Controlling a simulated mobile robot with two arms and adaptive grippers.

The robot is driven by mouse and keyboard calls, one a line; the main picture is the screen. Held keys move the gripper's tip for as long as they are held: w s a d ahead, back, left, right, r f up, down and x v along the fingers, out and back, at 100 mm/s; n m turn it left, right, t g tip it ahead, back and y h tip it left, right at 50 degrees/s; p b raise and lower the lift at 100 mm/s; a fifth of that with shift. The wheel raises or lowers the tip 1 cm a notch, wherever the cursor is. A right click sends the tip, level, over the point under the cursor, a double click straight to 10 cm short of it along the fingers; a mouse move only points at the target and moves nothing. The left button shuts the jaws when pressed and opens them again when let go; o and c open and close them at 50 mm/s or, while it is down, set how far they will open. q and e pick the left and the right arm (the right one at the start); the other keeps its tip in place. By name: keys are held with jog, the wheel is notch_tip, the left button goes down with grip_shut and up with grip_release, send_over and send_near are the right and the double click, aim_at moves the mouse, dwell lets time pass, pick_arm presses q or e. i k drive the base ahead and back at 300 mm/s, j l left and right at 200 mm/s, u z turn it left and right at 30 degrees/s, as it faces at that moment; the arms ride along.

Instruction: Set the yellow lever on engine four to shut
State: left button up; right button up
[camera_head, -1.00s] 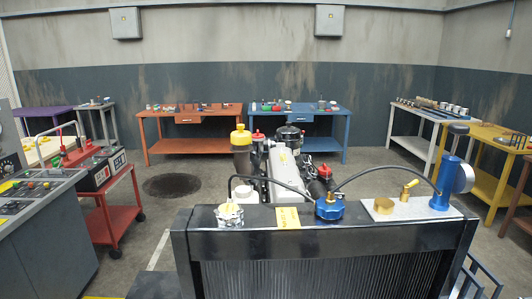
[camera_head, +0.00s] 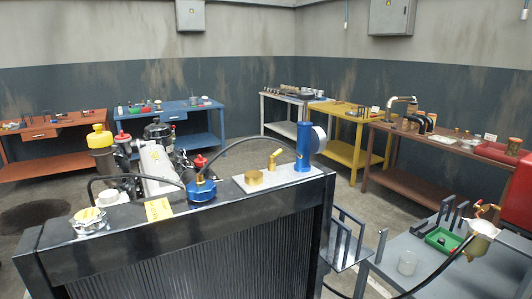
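The engine stands in front of me behind a black radiator (camera_head: 200,240). A small yellow lever (camera_head: 276,155) stands up at a tilt on a light plate (camera_head: 285,174) on top of the radiator, at its right end. A short brass cylinder (camera_head: 254,178) sits left of it and a blue cylinder with a round gauge (camera_head: 303,150) right of it. A yellow tag (camera_head: 158,209) lies on the radiator top, but I cannot read its writing or tell the engine's number. Neither of my grippers is in view.
A blue cap (camera_head: 201,190) and a white cap (camera_head: 90,219) sit on the radiator top, with black hoses around. A grey cart (camera_head: 435,270) with a green tray (camera_head: 443,240) stands at the right. Workbenches, including a yellow one (camera_head: 345,115), line the walls.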

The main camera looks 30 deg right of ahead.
aim_at(272, 157)
jog(key=i+l+u, duration=0.25)
jog(key=l, duration=0.25)
jog(key=l+u, duration=0.25)
jog(key=l, duration=0.2)
jog(key=i+l+u, duration=0.1)
jog(key=l+u, duration=0.15)
jog(key=l, duration=0.3)
